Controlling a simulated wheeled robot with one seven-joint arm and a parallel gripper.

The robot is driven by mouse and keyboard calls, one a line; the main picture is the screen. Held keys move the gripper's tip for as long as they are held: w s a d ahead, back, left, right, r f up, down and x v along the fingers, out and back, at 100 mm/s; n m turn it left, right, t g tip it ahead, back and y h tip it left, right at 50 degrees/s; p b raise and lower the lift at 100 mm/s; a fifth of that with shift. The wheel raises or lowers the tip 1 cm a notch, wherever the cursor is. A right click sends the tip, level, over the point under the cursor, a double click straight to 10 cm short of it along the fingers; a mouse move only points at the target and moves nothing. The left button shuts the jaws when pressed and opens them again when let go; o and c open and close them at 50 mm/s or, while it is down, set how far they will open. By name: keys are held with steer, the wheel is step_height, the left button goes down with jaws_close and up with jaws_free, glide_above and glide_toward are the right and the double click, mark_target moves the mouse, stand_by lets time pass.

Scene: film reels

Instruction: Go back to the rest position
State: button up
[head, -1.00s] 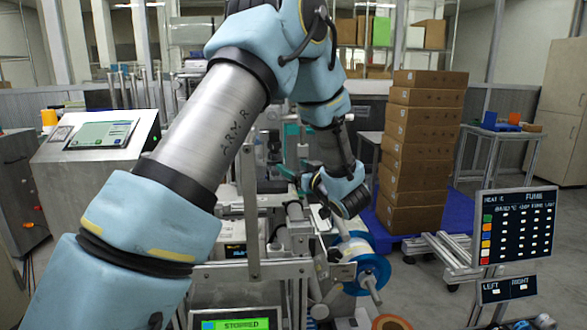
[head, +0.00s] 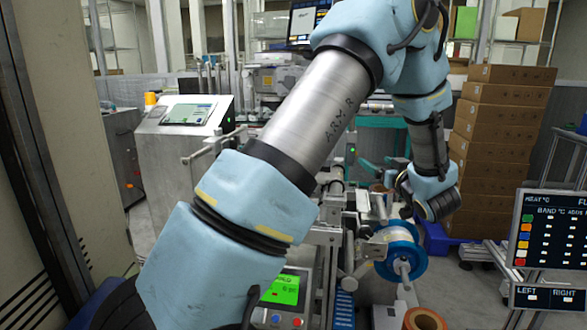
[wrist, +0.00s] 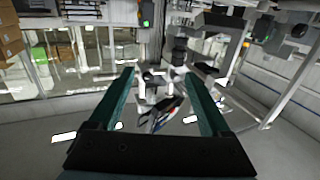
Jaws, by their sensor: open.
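My gripper (wrist: 159,75) shows in the wrist view with its two dark green fingers spread apart and nothing between them. The wrist view looks past the fingers at machine frames, rails and the grey floor. In the head view my arm rises from the lower left, bends at the top and comes down over the film machine; its fingers are hard to make out there. A film reel with blue flanges (head: 400,256) sits on a spindle below and left of my wrist, apart from it.
Stacked brown boxes (head: 495,140) stand close to the right of my wrist. A display board (head: 550,228) is at the right edge. A console with a screen (head: 186,115) stands left of my arm. An orange-brown roll (head: 424,319) lies at the bottom. A lit green panel (head: 284,289) shows low centre.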

steer(key=w+a+m+g+h, duration=0.1)
steer(key=a, duration=0.1)
steer(key=a+f+g+h, duration=0.1)
steer(key=a+g+h, duration=0.1)
steer(key=a, duration=0.1)
steer(key=w+a+m+g+h, duration=0.1)
steer(key=a+h, duration=0.1)
steer(key=shift+w+a+f+m+g+p, duration=0.3)
steer(key=shift+a+p, duration=0.1)
steer(key=s+a+f+g, duration=0.1)
steer(key=s+a+g, duration=0.2)
steer(key=s+a, duration=0.4)
steer(key=s+a+f+g, duration=0.2)
steer(key=s+a+g, duration=0.2)
steer(key=s+a, duration=0.3)
steer(key=s+a+f+m+g+y+p, duration=0.1)
steer(key=s+a+f+g, duration=0.1)
steer(key=s+a+g, duration=0.2)
steer(key=s+a, duration=0.3)
steer(key=s, duration=0.3)
steer(key=shift+a+f, duration=0.25)
steer(key=shift+a, duration=0.15)
steer(key=shift+c, duration=0.4)
